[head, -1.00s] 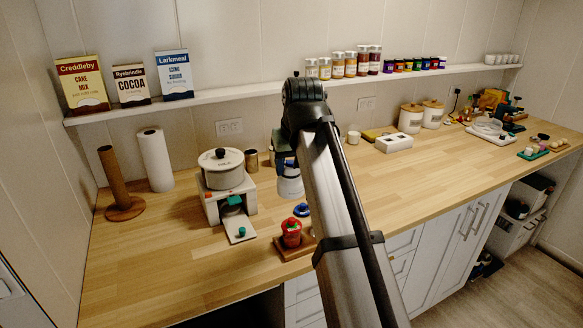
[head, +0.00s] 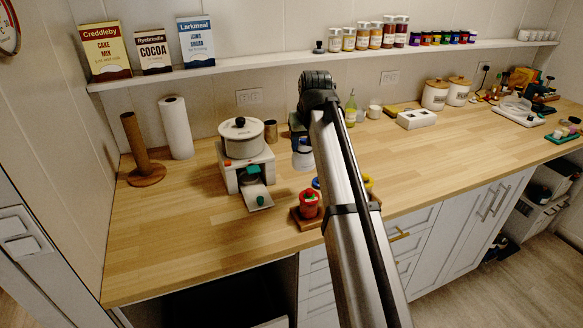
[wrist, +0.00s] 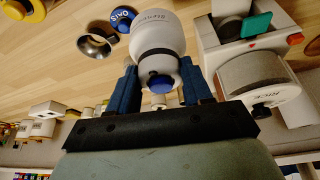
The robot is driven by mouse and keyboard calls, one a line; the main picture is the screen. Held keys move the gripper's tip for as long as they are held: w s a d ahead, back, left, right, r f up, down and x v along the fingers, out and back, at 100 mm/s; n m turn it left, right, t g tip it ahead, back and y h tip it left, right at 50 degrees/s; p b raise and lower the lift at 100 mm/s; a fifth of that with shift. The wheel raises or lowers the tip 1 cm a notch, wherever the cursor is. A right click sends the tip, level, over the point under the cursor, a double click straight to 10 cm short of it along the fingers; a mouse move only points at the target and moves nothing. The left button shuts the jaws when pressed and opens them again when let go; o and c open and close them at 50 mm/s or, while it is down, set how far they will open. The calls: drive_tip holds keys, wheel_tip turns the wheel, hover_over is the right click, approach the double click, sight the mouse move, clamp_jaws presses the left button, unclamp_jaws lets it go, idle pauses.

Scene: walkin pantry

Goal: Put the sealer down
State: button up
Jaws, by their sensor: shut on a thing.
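My gripper (wrist: 160,90) has dark blue fingers, shut on a white rounded thing with a blue knob, which I take to be the sealer (wrist: 158,35). Some lettering on its side is too small to read. In the head view the sealer (head: 303,160) is partly behind my arm, just right of the pot, with my gripper (head: 297,128) above it. I cannot tell whether its base touches the wooden counter (head: 200,240).
A white appliance (head: 231,180) bearing a lidded pot (head: 241,138) stands close to the left. A wooden tray (head: 299,222) with a red jar (head: 309,203) and other jars is in front. A metal funnel-like cup (wrist: 95,42) is near. The counter's left front is clear.

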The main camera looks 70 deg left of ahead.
drive_tip(key=w+a+f+n+g, duration=0.2)
drive_tip(key=a+n, duration=0.2)
drive_tip(key=a, duration=1)
drive_tip(key=shift+s+a+f, duration=0.1)
drive_tip(key=shift+f, duration=2.2)
drive_tip(key=shift+a+f, duration=0.1)
drive_tip(key=shift+f, duration=2.15)
drive_tip(key=shift+f, duration=0.1)
drive_tip(key=o, duration=1.3)
drive_tip(key=v, duration=1.2)
drive_tip(key=shift+s, duration=0.2)
